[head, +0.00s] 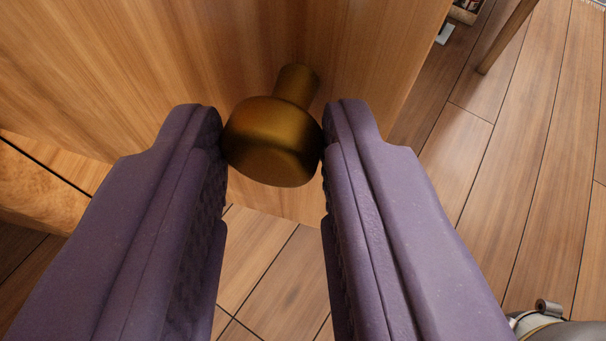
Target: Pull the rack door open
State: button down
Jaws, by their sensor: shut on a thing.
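A wooden rack door (200,60) with light brown grain fills the upper left of the head view. A round brass knob (272,145) stands out from it on a short stem. My gripper (274,140) has two purple fingers, one on each side of the knob. The fingertips touch the knob's left and right sides, and the gripper is shut on it. The door's lower edge and right edge show, with floor beyond them. The hinge side is out of view.
A lighter wooden piece (38,185) lies at the left, below the door's edge. Plank floor (520,150) is open at the right. A wooden leg (507,38) stands at the upper right. A grey rounded object (555,325) is partly seen at the lower right corner.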

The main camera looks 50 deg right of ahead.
jog(key=shift+w+a+r, duration=0.25)
jog(key=shift+w+a, duration=0.1)
jog(key=shift+w, duration=0.15)
jog(key=c, duration=0.9)
grip_release()
jog(key=shift+w+a+f, duration=0.1)
jog(key=shift+w+f, duration=0.05)
jog(key=shift+o, duration=0.2)
jog(key=shift+s+d+f, duration=0.1)
jog(key=shift+s+d, duration=0.15)
jog(key=p+v, duration=0.2)
jog(key=v, duration=0.5)
jog(key=shift+s+a+p, duration=0.25)
jog(key=shift+s+p, duration=0.05)
jog(key=shift+p, duration=0.1)
